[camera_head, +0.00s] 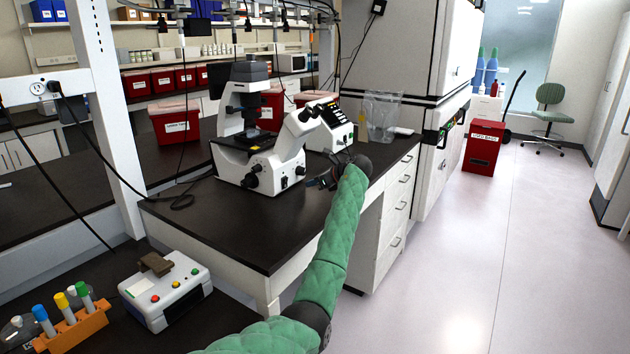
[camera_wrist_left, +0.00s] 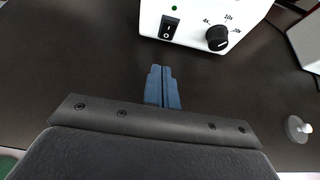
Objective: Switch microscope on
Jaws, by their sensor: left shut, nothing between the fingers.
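The white microscope (camera_head: 290,150) stands on the dark bench in the head view. In the left wrist view, the white front panel (camera_wrist_left: 205,12) carries a black rocker switch (camera_wrist_left: 169,27), a black magnification knob (camera_wrist_left: 218,38) and a small green light. I cannot tell from the rocker which way it is set. My left gripper (camera_head: 322,182) is beside the microscope's front right in the head view. In the wrist view its blue fingers (camera_wrist_left: 161,72) are shut and empty, a short gap below the switch. My right gripper is not in view.
A white control box (camera_head: 335,135) stands behind my left gripper, with a clear bag holder (camera_head: 381,115) farther right. A small grey round object (camera_wrist_left: 297,128) lies at the right in the wrist view. The bench before the microscope is clear. A tube rack (camera_head: 75,328) is at near left.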

